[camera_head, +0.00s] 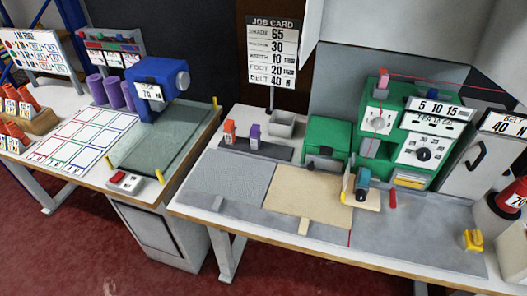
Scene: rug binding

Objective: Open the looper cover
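The green binding machine (377,148) stands on the right-hand table, with dials and number plates on its front. A lower green box (328,134) with a dark part at its front joins its left side. No panel is marked as the looper cover, and I cannot tell which one it is or whether it is open. A teal and dark spool-like part (362,184) sits in front of the machine on a tan block. My gripper is not in view.
A grey mat (233,180) and a beige mat (304,198) lie left of the machine front. Orange and purple spools stand behind them. A red cone (512,196) and yellow clamp (473,240) are at right. A blue machine (157,85) stands on the left table.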

